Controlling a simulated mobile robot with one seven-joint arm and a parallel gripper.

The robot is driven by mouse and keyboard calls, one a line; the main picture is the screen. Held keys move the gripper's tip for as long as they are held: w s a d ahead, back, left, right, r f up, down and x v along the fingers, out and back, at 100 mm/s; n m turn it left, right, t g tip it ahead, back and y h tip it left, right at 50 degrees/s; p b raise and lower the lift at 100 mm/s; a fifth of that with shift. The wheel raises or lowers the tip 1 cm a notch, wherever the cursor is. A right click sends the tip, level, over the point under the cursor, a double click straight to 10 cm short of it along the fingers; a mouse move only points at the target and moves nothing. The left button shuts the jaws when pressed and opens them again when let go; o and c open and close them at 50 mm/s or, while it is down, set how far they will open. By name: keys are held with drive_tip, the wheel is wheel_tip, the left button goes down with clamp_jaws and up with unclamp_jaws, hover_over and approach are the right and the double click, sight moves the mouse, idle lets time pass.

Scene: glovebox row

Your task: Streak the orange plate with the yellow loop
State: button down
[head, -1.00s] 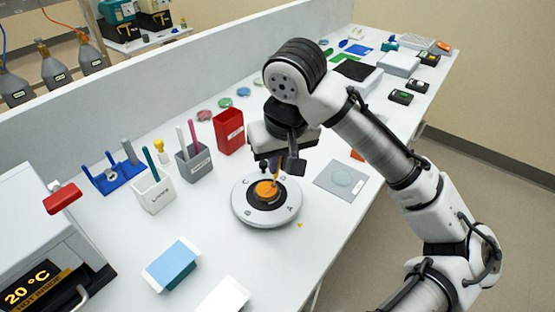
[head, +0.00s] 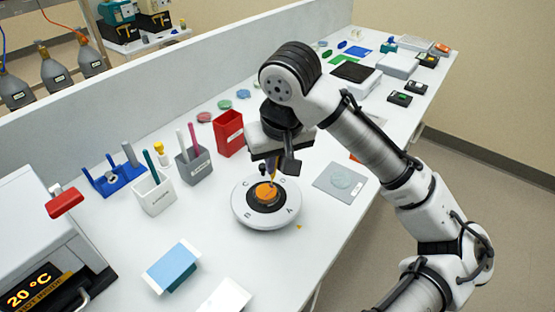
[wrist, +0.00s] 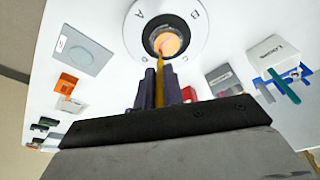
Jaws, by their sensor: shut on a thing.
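The orange plate (head: 266,191) sits in the dark centre of a round white turntable (head: 246,213) with letters on its rim. It also shows in the wrist view (wrist: 168,44). My gripper (head: 273,166) is above the plate, pointing down. In the wrist view my gripper (wrist: 160,84) is shut on the yellow loop (wrist: 159,88), whose far end reaches over the orange plate. I cannot tell whether the tip touches the surface. A thin reddish mark shows on the plate near the tip.
A white holder (head: 154,196), a grey holder (head: 193,170) and a red bin (head: 229,133) stand behind and left of the turntable. A grey pad with a clear dish (head: 340,181) lies to the right. A blue and white box (head: 172,267) lies in front left.

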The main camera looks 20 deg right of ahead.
drive_tip(key=shift+s+a+p, duration=0.45)
drive_tip(key=shift+a+p, duration=0.1)
drive_tip(key=shift+a, duration=0.15)
drive_tip(key=shift+s+a+p, duration=0.4)
drive_tip(key=shift+a+p, duration=0.15)
drive_tip(key=shift+a, duration=0.1)
idle(1.7)
drive_tip(key=shift+w+a, duration=0.2)
drive_tip(key=shift+w, duration=0.15)
drive_tip(key=shift+w+d+p, duration=0.35)
drive_tip(key=shift+w+d, duration=0.1)
drive_tip(key=shift+d, duration=0.2)
drive_tip(key=shift+w+d+p, duration=0.35)
drive_tip(key=shift+w+d, duration=0.1)
drive_tip(key=shift+d, duration=0.2)
idle(2.0)
drive_tip(key=p+v, duration=0.2)
drive_tip(key=shift+w+r+p, duration=0.25)
drive_tip(key=shift+r+p, duration=0.05)
drive_tip(key=shift+w+v, duration=0.2)
drive_tip(key=shift+v, duration=0.65)
drive_tip(key=shift+w+v, duration=0.2)
drive_tip(key=shift+v, duration=0.65)
drive_tip(key=shift+r, duration=0.1)
